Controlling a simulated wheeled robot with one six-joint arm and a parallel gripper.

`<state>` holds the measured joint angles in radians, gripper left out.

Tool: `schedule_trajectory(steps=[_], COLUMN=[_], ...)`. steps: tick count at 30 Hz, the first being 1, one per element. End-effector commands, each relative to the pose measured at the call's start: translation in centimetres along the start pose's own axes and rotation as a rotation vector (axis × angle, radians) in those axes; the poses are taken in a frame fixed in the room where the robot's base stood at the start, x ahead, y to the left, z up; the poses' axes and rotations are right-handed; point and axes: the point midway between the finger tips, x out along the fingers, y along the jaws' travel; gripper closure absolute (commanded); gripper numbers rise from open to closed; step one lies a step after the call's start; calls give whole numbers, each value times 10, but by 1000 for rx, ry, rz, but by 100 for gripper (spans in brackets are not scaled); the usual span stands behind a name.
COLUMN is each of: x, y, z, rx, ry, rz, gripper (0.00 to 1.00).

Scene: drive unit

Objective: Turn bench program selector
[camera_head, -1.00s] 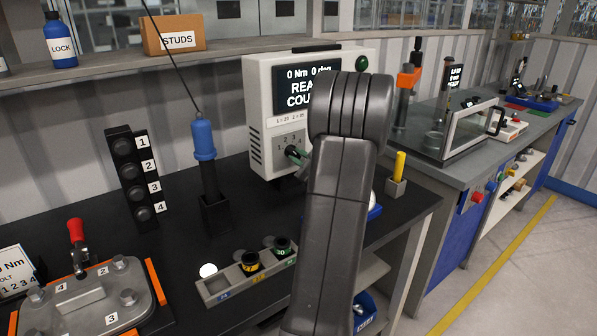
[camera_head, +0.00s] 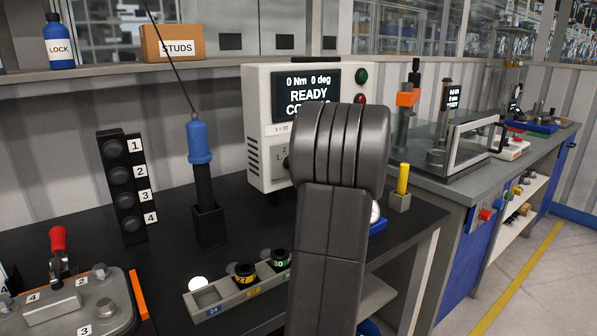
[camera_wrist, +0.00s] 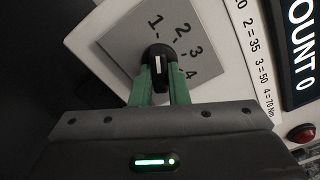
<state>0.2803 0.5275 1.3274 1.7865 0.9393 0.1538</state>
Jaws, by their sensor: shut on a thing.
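The bench program selector is a black knob (camera_wrist: 158,57) with a white mark, on a grey plate numbered 1 to 4 in the wrist view. The mark lies in line with the fingers; I cannot tell which number it indicates. My gripper (camera_wrist: 160,84) has its two green fingers closed on the knob's sides. In the head view the selector plate (camera_head: 280,154) is on the front of the white controller box (camera_head: 256,100), largely covered by my arm. The fingers are hidden there. The box's screen (camera_head: 294,86) reads "0 Nm 0 deg READY", with the line below partly covered.
Green (camera_head: 361,75) and red (camera_head: 360,99) buttons are right of the screen. A black numbered rack (camera_head: 121,185), a tray with sockets (camera_head: 241,290) and a yellow post (camera_head: 403,178) are nearby.

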Motion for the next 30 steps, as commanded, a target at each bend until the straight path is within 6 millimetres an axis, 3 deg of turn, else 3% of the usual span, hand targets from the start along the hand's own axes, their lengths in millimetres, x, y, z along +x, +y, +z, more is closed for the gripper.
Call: schedule_trajectory(steps=[8, 9, 12, 23, 30], x=[0, 0, 0, -5, -47], y=[1, 1, 1, 0, 0], z=[0, 0, 0, 0, -2], rx=[-2, -2, -1, -1, -1], ry=[1, 1, 1, 1, 5], rz=[2, 2, 2, 0, -2], gripper=[100, 82, 64, 64, 64])
